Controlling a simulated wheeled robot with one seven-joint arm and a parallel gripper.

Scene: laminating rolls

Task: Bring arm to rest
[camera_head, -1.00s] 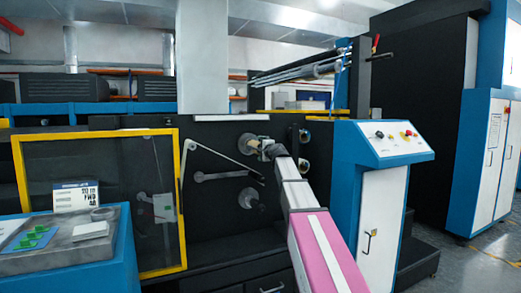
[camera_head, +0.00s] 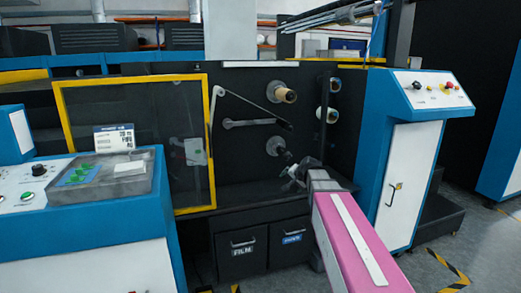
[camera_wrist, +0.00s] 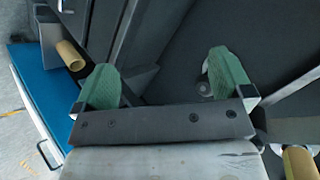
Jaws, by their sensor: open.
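My gripper (camera_head: 291,178) is in front of the black machine panel (camera_head: 240,165), just below the lower spindle (camera_head: 279,146). Its green-padded fingers are spread apart in the wrist view (camera_wrist: 165,76), with nothing between them. The upper spindle bears a brown core (camera_head: 285,95), well above the gripper and apart from it. My arm reaches up from the lower right of the head view. In the wrist view a brown tube (camera_wrist: 70,54) shows at upper left and another (camera_wrist: 299,163) at lower right.
A yellow-framed clear guard (camera_head: 130,145) stands left of the spindles. Bins marked FILM (camera_head: 242,254) and another dark bin (camera_head: 291,243) sit below. A blue and white control cabinet (camera_head: 400,170) stands right. A tray with green pieces (camera_head: 98,178) is at left. Floor shows at lower right.

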